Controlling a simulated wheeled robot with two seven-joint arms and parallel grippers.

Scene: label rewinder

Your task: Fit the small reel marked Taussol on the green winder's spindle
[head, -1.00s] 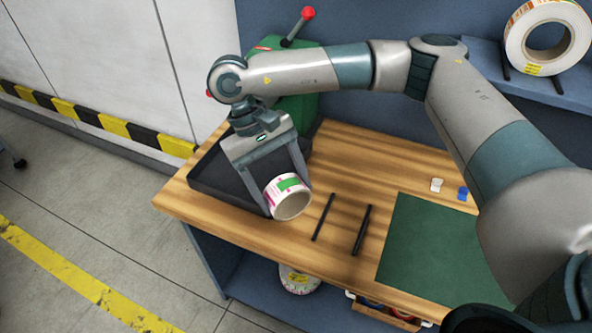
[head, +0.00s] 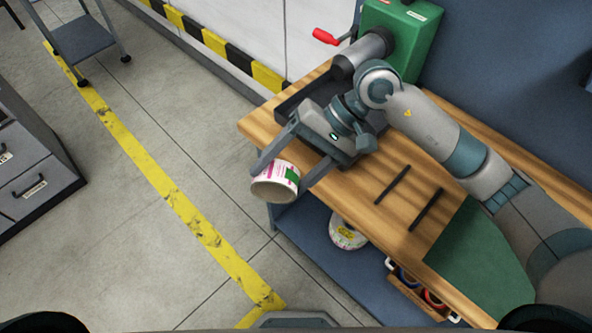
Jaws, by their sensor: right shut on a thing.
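My right gripper (head: 279,182) is shut on a small white reel (head: 272,192) with a pink and green label; its print is too small to read. The fingers grip it from both sides, and its open core faces down and toward me. The reel hangs past the bench's front left edge, apart from the winder. The green winder (head: 402,32) stands at the back of the bench. Its thick grey spindle (head: 363,54) points left and toward me, with no reel on it. A red-handled lever (head: 326,36) is beside it. My left gripper is out of view.
A black tray (head: 291,104) lies under the gripper on the wooden bench (head: 384,215). Two black rods (head: 392,184) and a green mat (head: 475,255) lie to the right. Another reel (head: 346,233) and a wooden crate (head: 417,297) are on the lower shelf.

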